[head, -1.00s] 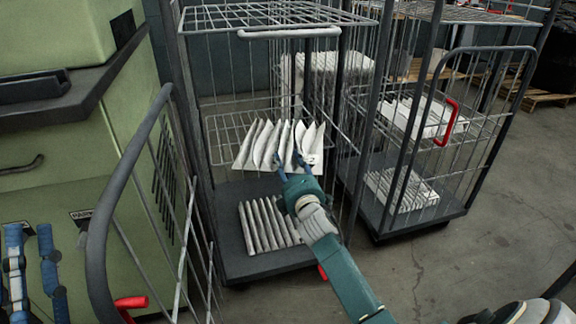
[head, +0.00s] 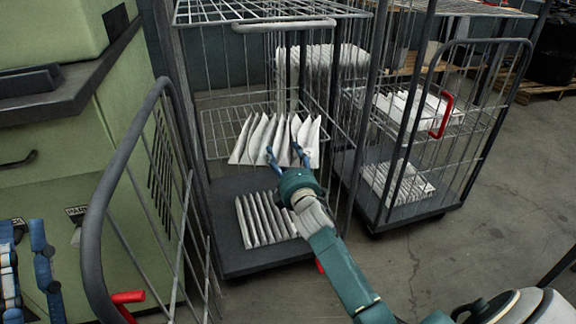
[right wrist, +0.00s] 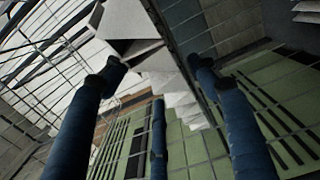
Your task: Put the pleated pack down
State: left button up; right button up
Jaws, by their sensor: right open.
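A white pleated pack (head: 284,134) stands on the middle wire shelf of the near roll cage, its pleats upright. My right gripper (head: 283,151) is open in front of it, with its blue fingertips overlapping the pack's lower front in the head view. In the right wrist view the white pleats (right wrist: 170,80) show beyond and between the spread fingers (right wrist: 155,68); I cannot tell whether they touch. A second pleated pack (head: 262,220) lies on the cage's bottom deck. My left gripper (head: 27,262) is at the lower left, its blue fingers apart with nothing between them.
The near roll cage (head: 225,256) has dark posts and an open gate (head: 97,205) at left. A second cage (head: 405,218) at right holds white packs (head: 398,183) on its deck and shelf. A green cabinet (head: 60,180) stands at left.

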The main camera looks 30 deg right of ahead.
jog(key=p+v, duration=0.1)
jog(key=v, duration=0.3)
jog(key=shift+s+a+r, duration=0.1)
jog(key=shift+s+a, duration=0.05)
jog(key=shift+s, duration=0.25)
pick_arm(q)
jog(key=w+f+g+y+p, duration=0.1)
jog(key=w+f+g, duration=0.2)
jog(key=f, duration=0.4)
jog(key=w+f+g+y, duration=0.1)
jog(key=w+f+g, duration=0.2)
jog(key=f, duration=0.4)
jog(key=shift+w+g+y+p, duration=0.3)
jog(key=shift+g+y+p, duration=0.1)
jog(key=shift+g, duration=0.4)
pick_arm(e)
jog(key=v, duration=0.7)
